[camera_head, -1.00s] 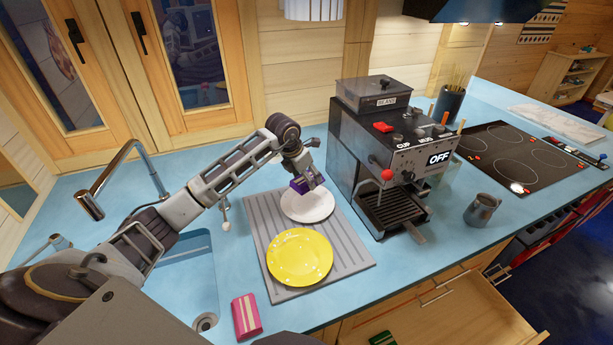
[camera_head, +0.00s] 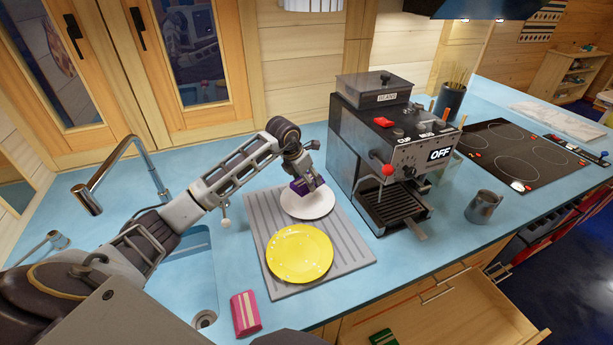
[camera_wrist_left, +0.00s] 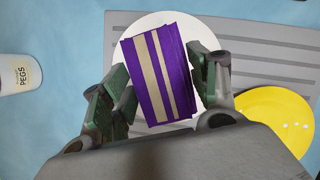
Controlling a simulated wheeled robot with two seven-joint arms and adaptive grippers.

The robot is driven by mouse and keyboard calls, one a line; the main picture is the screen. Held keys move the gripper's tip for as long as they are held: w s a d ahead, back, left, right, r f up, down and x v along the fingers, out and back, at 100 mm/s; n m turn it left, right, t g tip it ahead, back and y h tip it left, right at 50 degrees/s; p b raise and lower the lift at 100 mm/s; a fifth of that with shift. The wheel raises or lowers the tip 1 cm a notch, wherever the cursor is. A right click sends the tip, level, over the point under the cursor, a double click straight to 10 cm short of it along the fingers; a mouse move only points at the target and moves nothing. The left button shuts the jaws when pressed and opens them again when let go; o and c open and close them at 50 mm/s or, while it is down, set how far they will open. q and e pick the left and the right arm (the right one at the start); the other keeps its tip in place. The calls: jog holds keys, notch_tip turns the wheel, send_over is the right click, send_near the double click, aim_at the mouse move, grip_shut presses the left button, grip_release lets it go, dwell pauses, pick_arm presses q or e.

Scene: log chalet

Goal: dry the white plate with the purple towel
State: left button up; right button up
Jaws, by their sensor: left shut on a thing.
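The white plate (camera_head: 318,207) lies on the grey ribbed drying mat (camera_head: 345,255), towards its back end. My left gripper (camera_head: 306,184) is over the plate, shut on the folded purple towel. The purple towel (camera_wrist_left: 158,72) has cream stripes and sits between both fingers in the left wrist view, covering the middle of the white plate (camera_wrist_left: 207,38). In the head view only a little of the towel (camera_head: 299,187) shows beneath the gripper. I cannot tell whether the towel touches the plate. My right gripper is not in view.
A yellow plate (camera_head: 300,254) lies on the mat in front of the white one. A coffee machine (camera_head: 380,140) stands just right of the mat. A pink striped towel (camera_head: 246,313) lies near the front edge. A white container (camera_wrist_left: 18,74) shows in the left wrist view.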

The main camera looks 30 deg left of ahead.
pick_arm(q)
jog(key=shift+f+b, duration=1.05)
jog(key=shift+f, duration=1.2)
jog(key=shift+f+b, duration=0.75)
jog(key=shift+f, duration=0.3)
jog(key=shift+d, duration=0.1)
jog(key=shift+s+d, duration=0.25)
jog(key=shift+d, duration=0.25)
jog(key=shift+s+d, duration=0.25)
jog(key=shift+d, duration=0.25)
jog(key=shift+f, duration=0.1)
jog(key=shift+w+a+r+b, duration=0.15)
jog(key=shift+w+a, duration=0.15)
jog(key=shift+a, duration=0.4)
jog(key=shift+w+a+b, duration=0.1)
jog(key=shift+w+a, duration=0.15)
jog(key=shift+a, duration=0.5)
jog(key=shift+w+a+r+b, duration=0.15)
jog(key=shift+w+a, duration=0.15)
jog(key=shift+a, duration=0.4)
